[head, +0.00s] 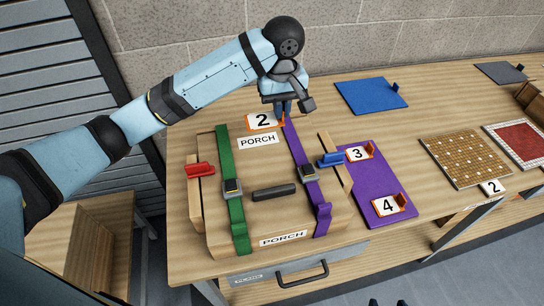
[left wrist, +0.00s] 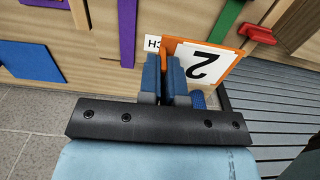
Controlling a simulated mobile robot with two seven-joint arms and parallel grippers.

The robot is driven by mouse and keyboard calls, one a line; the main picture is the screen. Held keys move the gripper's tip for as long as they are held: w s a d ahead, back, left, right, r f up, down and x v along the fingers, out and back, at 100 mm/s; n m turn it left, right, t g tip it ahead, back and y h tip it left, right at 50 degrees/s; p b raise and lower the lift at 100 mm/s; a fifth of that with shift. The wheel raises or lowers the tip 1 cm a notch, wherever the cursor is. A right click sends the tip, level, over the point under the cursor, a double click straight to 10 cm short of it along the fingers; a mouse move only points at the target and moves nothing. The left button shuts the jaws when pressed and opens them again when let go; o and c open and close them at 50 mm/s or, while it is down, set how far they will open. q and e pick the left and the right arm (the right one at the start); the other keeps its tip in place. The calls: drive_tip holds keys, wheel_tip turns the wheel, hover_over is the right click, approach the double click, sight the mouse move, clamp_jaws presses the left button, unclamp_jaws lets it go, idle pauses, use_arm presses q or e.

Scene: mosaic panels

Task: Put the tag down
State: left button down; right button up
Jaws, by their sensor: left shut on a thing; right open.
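My left gripper (head: 284,107) is shut on an orange-edged white tag marked 2 (head: 263,121), at the far edge of a wooden case (head: 270,215) with PORCH labels. In the left wrist view the shut fingers (left wrist: 166,75) grip the tag's orange tab, and the tag (left wrist: 207,62) leans to the right of them. I cannot tell whether the tag touches the case or table. Two dark tips at the bottom edge of the head view appear to be my open, empty right gripper (head: 388,302).
Tags 3 (head: 358,153) and 4 (head: 386,206) stand on a purple mat (head: 372,185) right of the case. A blue mat (head: 368,95) lies behind. Mosaic panels (head: 465,160) and another 2 tag (head: 491,187) are at right. Bare table lies between blue and purple mats.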

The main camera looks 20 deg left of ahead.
sight(279, 162)
use_arm(q)
wheel_tip(279, 162, down, 16)
drive_tip(key=shift+f+p, duration=0.2)
drive_tip(key=shift+p, duration=0.5)
drive_tip(key=c, duration=1.3)
unclamp_jaws()
drive_tip(key=shift+f, duration=0.1)
wheel_tip(279, 162, up, 12)
drive_tip(key=b, duration=0.1)
drive_tip(key=shift+b, duration=0.3)
